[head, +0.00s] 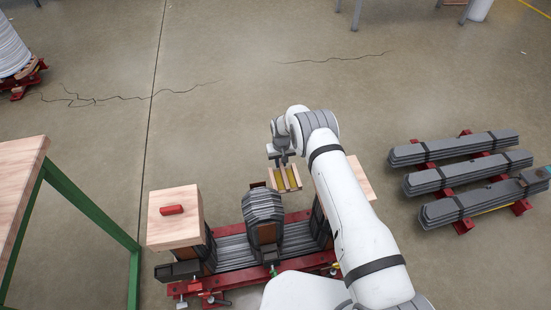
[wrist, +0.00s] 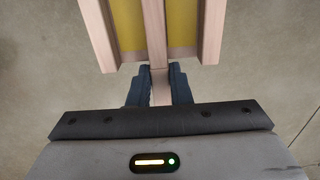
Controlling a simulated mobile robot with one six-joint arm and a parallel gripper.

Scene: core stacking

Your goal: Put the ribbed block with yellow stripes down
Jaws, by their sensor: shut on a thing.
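The ribbed block with yellow stripes (head: 285,178) hangs beneath my gripper (head: 283,157) in the head view, just behind the dark stack in the red fixture. In the wrist view the block (wrist: 153,30) shows pale wooden ribs with yellow bands between them. My gripper (wrist: 158,85) is shut on the block's middle rib, with a dark finger on each side. The block's far end is cut off by the top of the wrist view. The floor shows around it there, and I cannot tell how high it is held.
A red fixture (head: 288,265) holds a dark laminated stack (head: 263,218). A wooden block (head: 174,220) on its left carries a small red piece (head: 172,210). A green-legged table (head: 90,205) stands at left. Grey bundles (head: 455,148) lie on red supports at right.

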